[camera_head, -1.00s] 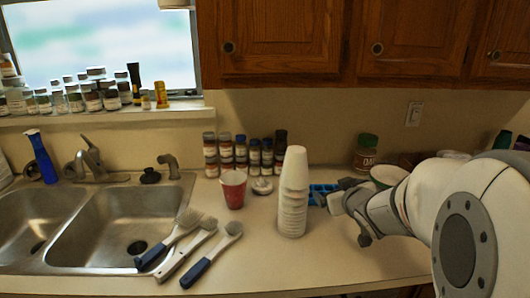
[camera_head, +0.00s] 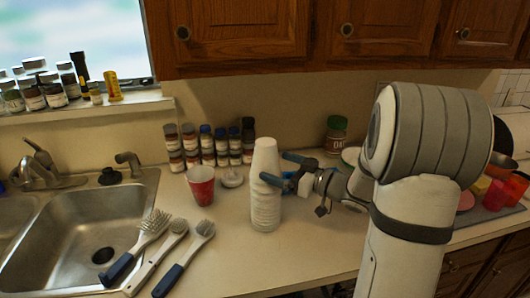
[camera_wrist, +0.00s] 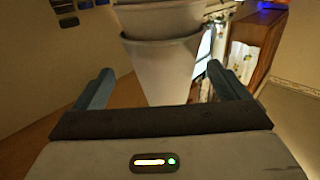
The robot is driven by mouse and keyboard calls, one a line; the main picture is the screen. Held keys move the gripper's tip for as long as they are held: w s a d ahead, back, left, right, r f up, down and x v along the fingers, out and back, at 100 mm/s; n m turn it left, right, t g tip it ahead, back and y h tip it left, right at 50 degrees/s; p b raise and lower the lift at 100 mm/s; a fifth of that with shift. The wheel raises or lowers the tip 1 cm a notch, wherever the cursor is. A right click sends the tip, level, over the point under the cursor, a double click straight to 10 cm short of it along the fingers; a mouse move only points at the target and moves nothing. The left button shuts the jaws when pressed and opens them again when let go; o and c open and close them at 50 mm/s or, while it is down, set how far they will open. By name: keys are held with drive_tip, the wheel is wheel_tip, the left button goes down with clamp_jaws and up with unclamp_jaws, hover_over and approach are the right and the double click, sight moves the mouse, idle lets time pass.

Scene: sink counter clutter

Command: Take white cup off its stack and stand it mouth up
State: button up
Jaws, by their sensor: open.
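The white cups (camera_head: 266,212) stand on the counter as one nested stack, mouths down, with the narrow base of the top white cup (camera_head: 265,150) uppermost. My gripper (camera_head: 274,168) is open at the upper part of the stack, coming from the right. One blue finger crosses in front of the stack's right side and the other is at its far right side. In the wrist view, the white cup (camera_wrist: 165,70) shows between the two spread fingers of my gripper (camera_wrist: 158,80), with rims toward the picture's top. I cannot tell whether either finger touches it.
Spice jars (camera_head: 207,146) line the wall behind. Brushes (camera_head: 165,245) lie by the sink (camera_head: 75,235). The counter in front of the stack is clear.

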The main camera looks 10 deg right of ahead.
sight(275, 166)
drive_tip(key=x, duration=0.2)
drive_tip(key=p+x, duration=0.1)
drive_tip(key=x, duration=0.1)
drive_tip(key=shift+s+a+r, duration=0.15)
drive_tip(key=shift+s+a, duration=0.05)
drive_tip(key=shift+s, duration=0.05)
drive_tip(key=shift+w+a, duration=0.2)
drive_tip(key=shift+w, duration=0.1)
drive_tip(key=shift+s, duration=0.1)
drive_tip(key=c, duration=1)
